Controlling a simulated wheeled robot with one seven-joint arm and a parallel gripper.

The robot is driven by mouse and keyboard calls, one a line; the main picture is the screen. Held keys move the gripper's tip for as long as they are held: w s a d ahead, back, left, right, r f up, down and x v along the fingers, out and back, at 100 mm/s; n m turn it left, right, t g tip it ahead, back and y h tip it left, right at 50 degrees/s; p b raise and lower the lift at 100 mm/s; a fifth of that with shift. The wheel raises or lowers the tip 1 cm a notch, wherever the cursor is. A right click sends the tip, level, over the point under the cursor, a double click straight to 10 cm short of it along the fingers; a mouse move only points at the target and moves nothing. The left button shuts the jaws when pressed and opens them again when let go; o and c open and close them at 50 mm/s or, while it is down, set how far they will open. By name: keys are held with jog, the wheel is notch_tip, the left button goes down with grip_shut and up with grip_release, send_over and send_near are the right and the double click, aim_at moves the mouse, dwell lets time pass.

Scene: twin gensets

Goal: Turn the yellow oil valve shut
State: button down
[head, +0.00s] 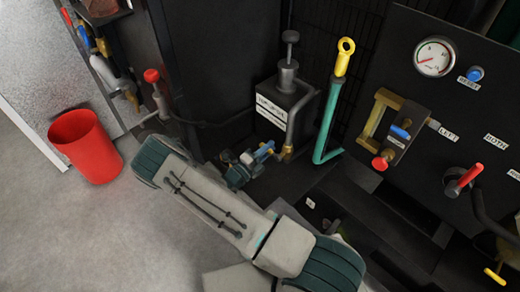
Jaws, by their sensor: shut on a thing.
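A dark oil box (285,108) with a white label, seemingly reading "TOP-UP", stands at the middle back. A pipe curves down its right side to a small brass-yellow valve fitting (287,153) near the floor. My gripper (264,152), with blue and dark parts, reaches in from the left at this fitting. It is shut on what seems to be the yellow oil valve. The handle between the fingers is too small and covered to make out, so its angle cannot be told.
A green lever with a yellow ring top (345,45) stands just right of the box. The black panel (450,110) at right carries a gauge and red handles. Another yellow lever (495,276) is at lower right. A red bucket (85,145) stands left on open floor.

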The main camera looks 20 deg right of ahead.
jog(key=shift+f, duration=0.1)
dwell(0.3)
jog(key=c, duration=1.3)
grip_release()
jog(key=shift+a, duration=0.1)
jog(key=v, duration=1.3)
jog(key=shift+s+a, duration=0.2)
jog(key=shift+a, duration=0.1)
